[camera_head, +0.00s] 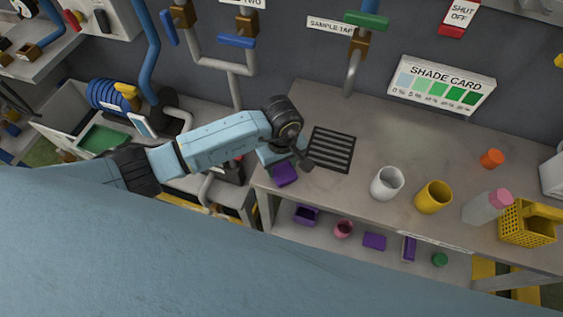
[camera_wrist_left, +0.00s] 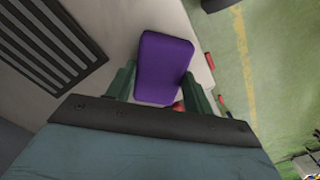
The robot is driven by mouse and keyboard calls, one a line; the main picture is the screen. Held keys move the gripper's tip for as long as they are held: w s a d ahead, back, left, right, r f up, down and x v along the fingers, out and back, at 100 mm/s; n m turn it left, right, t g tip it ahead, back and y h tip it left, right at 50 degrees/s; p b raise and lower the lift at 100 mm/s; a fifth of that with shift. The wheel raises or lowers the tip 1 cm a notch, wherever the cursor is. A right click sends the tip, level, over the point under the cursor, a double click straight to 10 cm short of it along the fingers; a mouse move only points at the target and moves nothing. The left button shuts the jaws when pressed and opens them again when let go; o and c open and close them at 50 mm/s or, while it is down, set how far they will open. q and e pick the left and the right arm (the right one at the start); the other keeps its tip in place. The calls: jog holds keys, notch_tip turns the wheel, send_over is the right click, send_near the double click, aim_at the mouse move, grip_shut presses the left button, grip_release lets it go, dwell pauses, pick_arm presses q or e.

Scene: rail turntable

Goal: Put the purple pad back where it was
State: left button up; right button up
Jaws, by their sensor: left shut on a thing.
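The purple pad (camera_head: 286,174) is at the left front corner of the bench top in the head view. My left gripper (camera_head: 284,165) is shut on it, and the wrist hides part of the grip. In the left wrist view the purple pad (camera_wrist_left: 163,67) sits between the green fingers of my left gripper (camera_wrist_left: 160,88). I cannot tell whether the pad touches the bench. On the lower shelf are a purple open box (camera_head: 306,215), a flat purple piece (camera_head: 374,241) and an upright purple piece (camera_head: 409,248). My right gripper is not in view.
A dark grate (camera_head: 331,149) lies right of my left gripper. A white cup (camera_head: 386,183), a yellow cup (camera_head: 433,197), a bottle (camera_head: 482,207) and a yellow basket (camera_head: 527,222) stand farther right on the bench (camera_head: 345,210).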

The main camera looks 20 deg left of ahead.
aim_at(282, 167)
pick_arm(q)
jog(key=o, duration=0.9)
notch_tip(282, 167, up, 12)
jog(key=shift+b, duration=0.65)
